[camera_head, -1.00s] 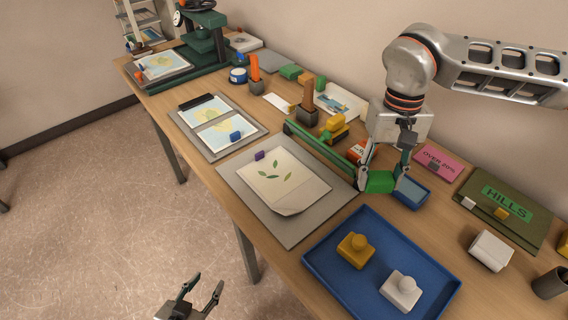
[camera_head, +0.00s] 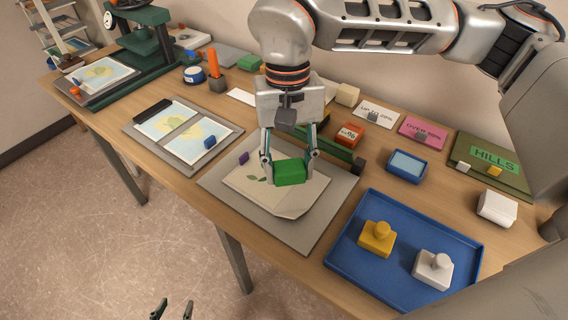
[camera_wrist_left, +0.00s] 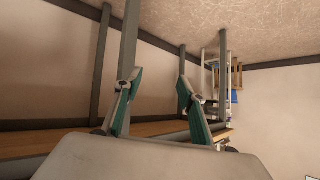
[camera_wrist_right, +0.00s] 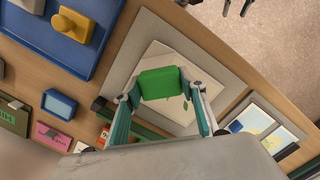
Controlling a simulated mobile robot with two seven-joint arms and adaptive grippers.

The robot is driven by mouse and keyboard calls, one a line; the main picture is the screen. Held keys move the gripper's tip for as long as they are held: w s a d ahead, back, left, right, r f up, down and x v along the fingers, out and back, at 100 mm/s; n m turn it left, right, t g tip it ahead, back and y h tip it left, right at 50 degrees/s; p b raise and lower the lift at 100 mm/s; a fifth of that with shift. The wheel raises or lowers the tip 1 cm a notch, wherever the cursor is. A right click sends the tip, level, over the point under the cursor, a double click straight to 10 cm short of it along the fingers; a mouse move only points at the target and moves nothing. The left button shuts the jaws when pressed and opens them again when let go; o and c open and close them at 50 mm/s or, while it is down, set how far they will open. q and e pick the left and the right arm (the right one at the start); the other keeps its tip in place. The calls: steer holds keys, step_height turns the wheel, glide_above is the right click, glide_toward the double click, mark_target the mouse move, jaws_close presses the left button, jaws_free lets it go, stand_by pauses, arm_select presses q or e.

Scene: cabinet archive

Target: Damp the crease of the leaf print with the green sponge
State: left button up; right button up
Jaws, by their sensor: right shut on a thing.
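My right gripper (camera_head: 289,172) is shut on the green sponge (camera_head: 290,173), which it holds over the leaf print (camera_head: 303,200). In the right wrist view the sponge (camera_wrist_right: 162,84) sits between the fingertips, with the print (camera_wrist_right: 172,60) behind it. I cannot tell whether the sponge touches the paper. The sponge and gripper hide much of the leaf drawing. The print's near edge looks curled. My left gripper (camera_head: 172,311) is open and empty, low beyond the table's front edge.
A blue tray (camera_head: 352,279) with a yellow-handled block (camera_head: 377,238) and a white one (camera_head: 433,267) lies to the right. A small blue dish (camera_head: 407,166) stands behind it. A green bar (camera_head: 336,149) runs behind the print. Another board with maps (camera_head: 184,132) lies left.

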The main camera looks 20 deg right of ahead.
arm_select(q)
steer(key=shift+d+r, duration=0.1)
steer(key=shift+r, duration=0.15)
arm_select(e)
steer(key=b, duration=0.2)
glide_above(290, 200)
steer(key=shift+w+f, duration=0.2)
steer(key=shift+f, duration=2.15)
steer(key=shift+f+b, duration=0.4)
steer(key=shift+f, duration=0.2)
arm_select(q)
steer(key=shift+w+a+f, duration=0.15)
steer(key=shift+a+f, duration=0.05)
steer(key=shift+f, duration=0.35)
steer(key=shift+w+a+f, duration=0.1)
steer(key=shift+a+f, duration=0.05)
steer(key=shift+f, duration=0.35)
steer(key=shift+s+f, duration=0.2)
steer(key=shift+f, duration=0.15)
arm_select(e)
steer(key=shift+f, duration=0.15)
arm_select(q)
steer(key=shift+f, duration=0.25)
arm_select(e)
steer(key=shift+f, duration=0.4)
arm_select(q)
steer(key=shift+r, duration=0.2)
